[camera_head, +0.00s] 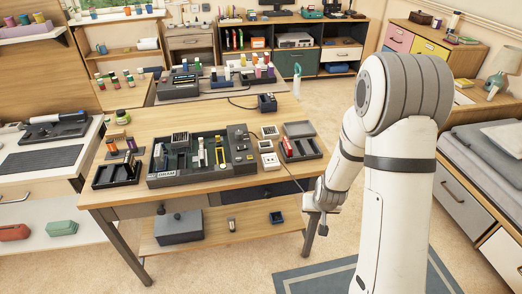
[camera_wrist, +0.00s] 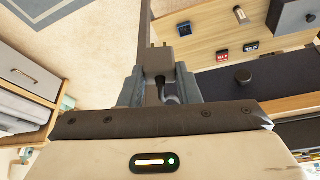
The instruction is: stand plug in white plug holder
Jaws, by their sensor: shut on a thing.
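My gripper (camera_head: 312,205) is low beside the right front corner of the wooden table, below the tabletop level. In the wrist view my gripper (camera_wrist: 158,76) is shut on a dark grey plug (camera_wrist: 158,60). Thin prongs on the plug point away from the palm, and a cord-like piece shows behind it between the fingers. The plug is too small to make out in the head view. Small white units stand near the right of the tabletop, one at the front (camera_head: 269,161) and one behind it (camera_head: 266,146). I cannot tell which is the white plug holder.
The wooden table (camera_head: 200,210) holds a large dark tray (camera_head: 165,181), a small black tray (camera_head: 104,183) and an open case (camera_head: 303,153) near its right edge. A lower shelf carries a grey box (camera_head: 178,228). Open floor lies right of the table.

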